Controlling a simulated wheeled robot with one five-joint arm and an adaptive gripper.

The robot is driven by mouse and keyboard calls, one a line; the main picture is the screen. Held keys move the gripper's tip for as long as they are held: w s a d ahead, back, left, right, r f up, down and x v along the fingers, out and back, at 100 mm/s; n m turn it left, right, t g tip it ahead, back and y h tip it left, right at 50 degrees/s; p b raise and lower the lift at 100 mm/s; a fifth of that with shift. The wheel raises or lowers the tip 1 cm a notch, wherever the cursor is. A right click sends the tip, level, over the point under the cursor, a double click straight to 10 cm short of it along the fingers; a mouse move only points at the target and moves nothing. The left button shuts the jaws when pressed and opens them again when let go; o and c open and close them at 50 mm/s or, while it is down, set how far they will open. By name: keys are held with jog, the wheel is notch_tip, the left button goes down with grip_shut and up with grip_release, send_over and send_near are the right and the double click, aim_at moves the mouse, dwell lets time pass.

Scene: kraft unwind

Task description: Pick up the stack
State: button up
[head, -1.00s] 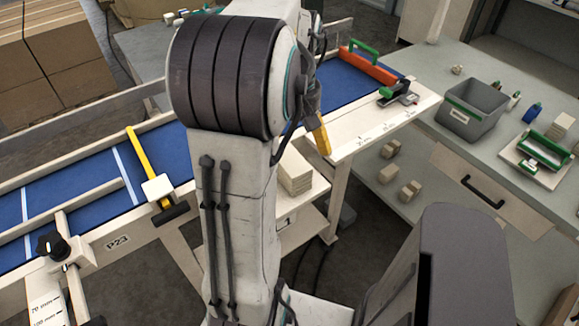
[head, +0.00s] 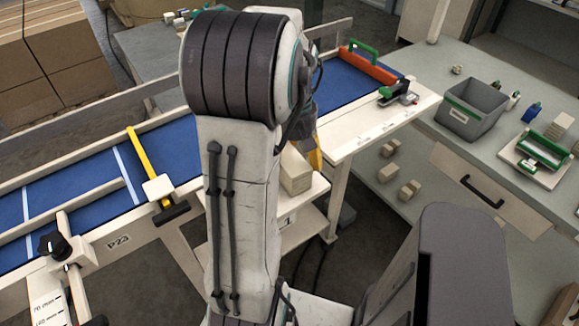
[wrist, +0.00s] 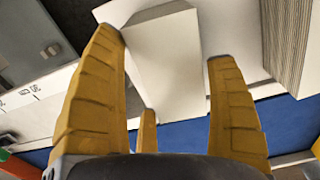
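A pale stack (head: 297,172) stands on a small light side table (head: 318,187), partly hidden behind my arm in the head view. In the head view a yellow finger (head: 315,158) shows just behind the stack.
A blue conveyor belt (head: 75,195) with pale rails runs behind the side table. A yellow bar (head: 143,160) crosses it. At the right, a grey bench holds a grey bin (head: 474,110) and a green-handled tool (head: 543,150). Small blocks (head: 388,172) lie on a lower shelf.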

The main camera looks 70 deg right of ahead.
jog(key=c, duration=0.8)
jog(key=shift+r, duration=0.1)
